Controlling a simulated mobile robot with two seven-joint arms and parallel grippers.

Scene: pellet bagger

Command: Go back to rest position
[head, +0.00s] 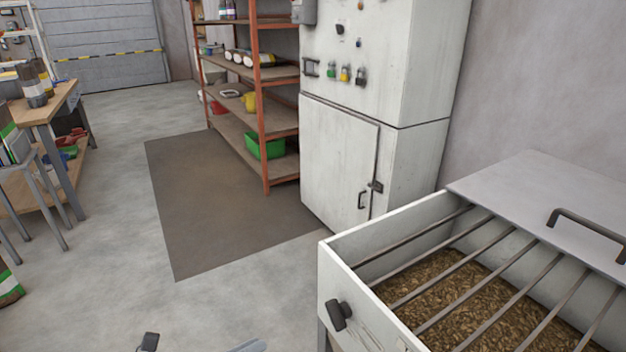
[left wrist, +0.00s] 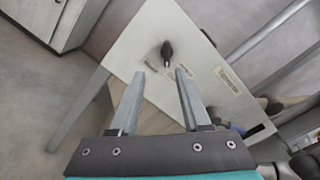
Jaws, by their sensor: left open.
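My left gripper (left wrist: 160,73) is open, and nothing shows between its two grey fingers in the left wrist view. Only a small grey part of it (head: 248,346) shows at the bottom edge of the head view. The fingers point toward the white front panel of the pellet bin (left wrist: 190,35), which has a black knob (left wrist: 167,52). The fingertips appear apart from the knob. In the head view, the knob (head: 338,314) sits on the bin front (head: 345,285) at lower right. My right gripper is not in view.
The bin holds brown pellets (head: 450,290) under metal bars, with a grey handled lid (head: 560,200) over its far part. A white cabinet (head: 340,160), an orange shelf rack (head: 262,110) and a wooden workbench (head: 45,105) stand around. The floor and dark mat (head: 200,200) are clear.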

